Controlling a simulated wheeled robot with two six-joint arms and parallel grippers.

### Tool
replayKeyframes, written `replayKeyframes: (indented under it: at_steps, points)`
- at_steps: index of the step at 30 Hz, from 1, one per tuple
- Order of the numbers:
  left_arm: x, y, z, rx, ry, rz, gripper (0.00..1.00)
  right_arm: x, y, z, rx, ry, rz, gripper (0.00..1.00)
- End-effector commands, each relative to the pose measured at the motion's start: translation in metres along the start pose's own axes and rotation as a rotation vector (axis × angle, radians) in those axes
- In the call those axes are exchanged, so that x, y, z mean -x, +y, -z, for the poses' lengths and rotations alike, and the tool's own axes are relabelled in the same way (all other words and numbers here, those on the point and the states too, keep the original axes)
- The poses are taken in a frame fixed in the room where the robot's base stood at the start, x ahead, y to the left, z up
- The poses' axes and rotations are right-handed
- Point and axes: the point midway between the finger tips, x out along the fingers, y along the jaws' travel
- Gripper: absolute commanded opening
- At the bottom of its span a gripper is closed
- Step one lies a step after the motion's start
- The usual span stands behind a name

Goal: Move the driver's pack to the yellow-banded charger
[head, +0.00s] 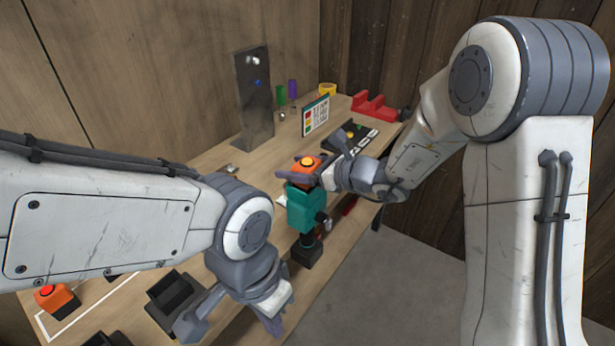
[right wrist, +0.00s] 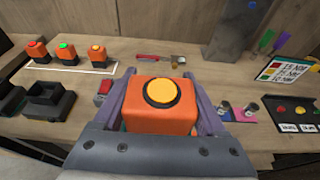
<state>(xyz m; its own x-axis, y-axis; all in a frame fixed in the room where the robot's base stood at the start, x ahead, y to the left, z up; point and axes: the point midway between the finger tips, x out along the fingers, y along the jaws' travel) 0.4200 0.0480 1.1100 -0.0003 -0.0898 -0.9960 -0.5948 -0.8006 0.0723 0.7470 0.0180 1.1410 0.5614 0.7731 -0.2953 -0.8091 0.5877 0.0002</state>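The teal driver (head: 306,212) stands upright near the table's front edge, its black lower end (head: 307,252) down. Its orange pack (head: 306,167), with a yellow-orange round top, is uppermost; it also shows in the right wrist view (right wrist: 160,112). My right gripper (right wrist: 163,98) has its fingers along both sides of the pack, apparently shut on it. Teal shows just beneath the pack. My left gripper (head: 236,322) is open and empty, low in the head view, beside a black charger-like holder (head: 172,294). That holder also shows in the right wrist view (right wrist: 48,103). No yellow band is visible on it.
Orange packs with red (right wrist: 37,51), green (right wrist: 67,52) and orange (right wrist: 97,53) tops stand at the back left. Another black holder (right wrist: 10,102) is at the far left. A metal plate (head: 254,98), a sign (head: 315,115) and a red clamp-like object (head: 374,106) stand farther along the table.

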Motion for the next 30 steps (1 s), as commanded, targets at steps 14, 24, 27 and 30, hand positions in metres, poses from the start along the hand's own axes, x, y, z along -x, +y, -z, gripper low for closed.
replayKeyframes:
  at_steps: [14,24,27,30]
  points:
    - [-0.001,0.000,0.000,0.000,0.000,0.000,0.00,0.001,0.000,-0.004,0.003,-0.003,0.001,0.00]
    - [-0.009,-0.001,-0.001,0.000,0.000,0.000,0.00,0.021,-0.004,-0.043,0.005,-0.005,0.006,0.00]
    - [-0.011,-0.001,-0.001,0.000,0.000,0.000,0.00,0.044,-0.012,-0.048,0.005,-0.004,0.009,0.00]
    - [-0.014,-0.001,-0.001,0.000,0.000,0.000,0.00,0.069,-0.019,-0.054,0.004,-0.003,0.009,0.00]
